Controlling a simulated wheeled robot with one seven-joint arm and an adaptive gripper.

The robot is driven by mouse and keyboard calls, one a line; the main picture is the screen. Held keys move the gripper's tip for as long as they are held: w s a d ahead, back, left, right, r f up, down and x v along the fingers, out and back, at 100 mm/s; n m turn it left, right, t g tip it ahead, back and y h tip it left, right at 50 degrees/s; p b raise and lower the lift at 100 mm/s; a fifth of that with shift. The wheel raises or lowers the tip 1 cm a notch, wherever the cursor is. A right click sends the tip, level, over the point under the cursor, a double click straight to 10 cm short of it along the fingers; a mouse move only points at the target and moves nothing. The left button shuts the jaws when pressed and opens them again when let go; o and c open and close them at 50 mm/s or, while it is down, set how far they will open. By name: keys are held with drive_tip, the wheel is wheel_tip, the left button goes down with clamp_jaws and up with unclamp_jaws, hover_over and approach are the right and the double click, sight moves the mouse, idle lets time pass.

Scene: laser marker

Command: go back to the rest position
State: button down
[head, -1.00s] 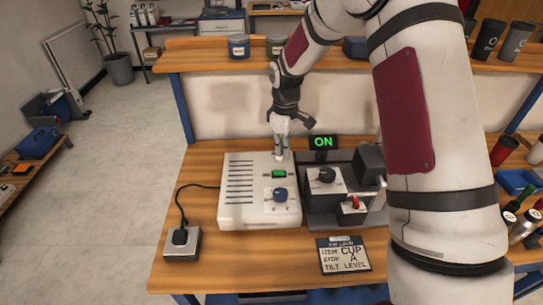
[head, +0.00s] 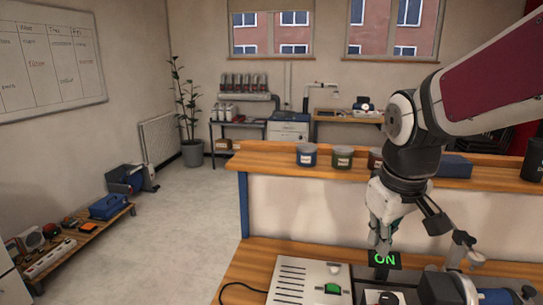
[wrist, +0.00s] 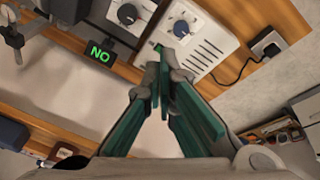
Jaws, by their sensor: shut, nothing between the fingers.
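My gripper (head: 380,245) is shut and empty, raised above the back of the bench in the head view. In the wrist view its green-padded fingers (wrist: 163,85) are closed together, pointing toward the white control box. The dark machine (head: 440,290) is cut off at the lower edge.
Open floor (head: 175,235) lies to the left, beside a low rack of tools (head: 65,245).

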drive_tip(key=s+r+m+t, duration=0.2)
drive_tip(key=s+m, duration=0.2)
drive_tip(key=s, duration=1.1)
drive_tip(key=shift+s+a+r+y, duration=0.15)
drive_tip(key=shift+s+r+y, duration=0.15)
drive_tip(key=shift+y, duration=0.1)
